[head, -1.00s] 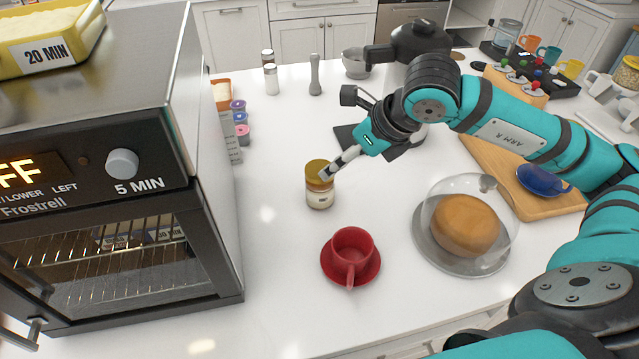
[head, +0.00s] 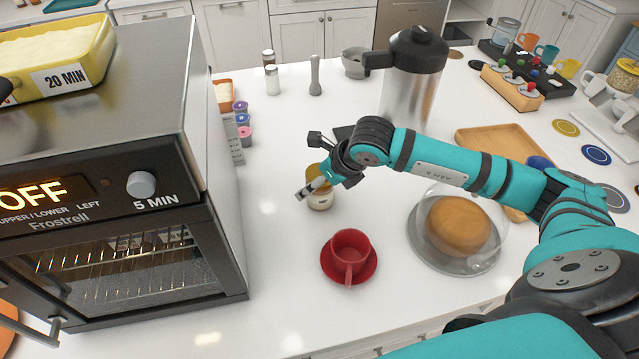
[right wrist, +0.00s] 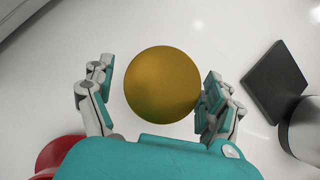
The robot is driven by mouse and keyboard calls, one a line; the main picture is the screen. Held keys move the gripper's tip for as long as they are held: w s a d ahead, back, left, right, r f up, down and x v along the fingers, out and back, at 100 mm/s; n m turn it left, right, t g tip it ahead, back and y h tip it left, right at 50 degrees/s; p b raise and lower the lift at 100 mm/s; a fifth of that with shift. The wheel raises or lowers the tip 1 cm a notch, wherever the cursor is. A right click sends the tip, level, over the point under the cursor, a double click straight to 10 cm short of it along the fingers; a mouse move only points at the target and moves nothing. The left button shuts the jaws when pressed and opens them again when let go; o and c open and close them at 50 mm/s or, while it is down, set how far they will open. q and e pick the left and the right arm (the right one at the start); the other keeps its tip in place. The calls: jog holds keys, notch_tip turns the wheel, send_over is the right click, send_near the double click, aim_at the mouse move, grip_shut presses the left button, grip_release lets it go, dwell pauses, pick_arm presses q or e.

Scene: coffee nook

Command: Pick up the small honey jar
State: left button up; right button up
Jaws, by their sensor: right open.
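The small honey jar (head: 320,202) stands upright on the white counter, with a gold lid and a pale label. My right gripper (head: 313,178) is at the jar, its fingers open and covering part of the lid. In the right wrist view, the round gold lid (right wrist: 162,85) lies between the two spread fingers of the gripper (right wrist: 158,78). The right-hand finger is very close to the lid's edge; I cannot tell if it touches. My left gripper is not in view.
A red cup (head: 350,252) on a red saucer stands just in front of the jar. A domed cake stand (head: 455,262) is to the right, a steel jug (head: 412,75) behind. The toaster oven (head: 110,215) fills the left. Counter between oven and jar is clear.

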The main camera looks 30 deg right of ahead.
jog(key=shift+s, duration=0.1)
jog(key=shift+c, duration=0.4)
jog(key=c, duration=1.3)
jog(key=shift+r, duration=0.1)
jog(key=shift+c, duration=0.9)
